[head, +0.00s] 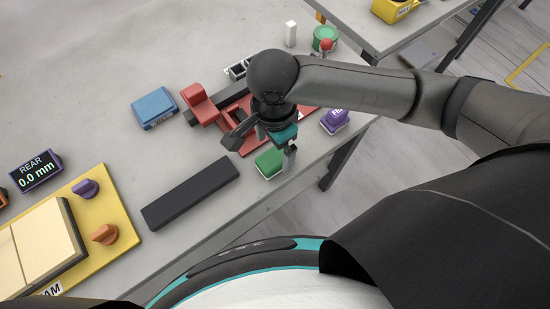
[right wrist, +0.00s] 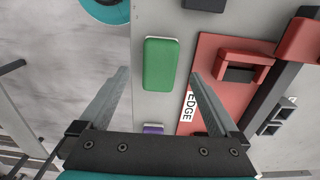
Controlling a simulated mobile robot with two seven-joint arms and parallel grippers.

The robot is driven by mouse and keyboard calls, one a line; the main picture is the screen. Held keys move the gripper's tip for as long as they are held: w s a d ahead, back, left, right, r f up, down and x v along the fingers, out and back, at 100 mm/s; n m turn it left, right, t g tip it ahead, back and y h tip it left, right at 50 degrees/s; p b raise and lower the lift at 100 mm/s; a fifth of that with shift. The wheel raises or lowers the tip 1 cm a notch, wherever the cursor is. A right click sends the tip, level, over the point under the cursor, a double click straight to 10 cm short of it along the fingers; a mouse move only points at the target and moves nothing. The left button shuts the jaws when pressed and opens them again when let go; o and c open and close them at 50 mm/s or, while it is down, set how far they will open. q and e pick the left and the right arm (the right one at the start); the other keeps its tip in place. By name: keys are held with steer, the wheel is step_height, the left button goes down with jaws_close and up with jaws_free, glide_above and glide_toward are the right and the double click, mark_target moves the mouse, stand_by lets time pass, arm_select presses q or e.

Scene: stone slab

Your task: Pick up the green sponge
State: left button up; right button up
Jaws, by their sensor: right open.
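The green sponge (head: 270,162) lies flat on the stone slab table near its front edge, partly covered by my right gripper (head: 263,150) in the head view. In the right wrist view the whole sponge (right wrist: 159,62) shows as a green block with a pale underside. My right gripper (right wrist: 158,80) is open and empty, above the sponge. Its two fingers appear on either side of the sponge's lower part, with gaps on both sides. My left gripper is not in view.
A red fixture (head: 250,137) marked EDGE sits beside the sponge. A purple block (head: 335,120) lies to the right, a long black bar (head: 191,193) to the left, and a blue block (head: 154,108) farther back. The table's front edge is close.

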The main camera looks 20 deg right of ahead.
mark_target(275, 157)
step_height(275, 157, down, 5)
steer(key=shift+d+r+b, duration=0.15)
steer(key=shift+b, duration=0.6)
steer(key=c, duration=1.4)
steer(key=shift+r, duration=0.15)
steer(key=shift+c, duration=0.2)
step_height(275, 157, up, 20)
steer(key=p, duration=0.7)
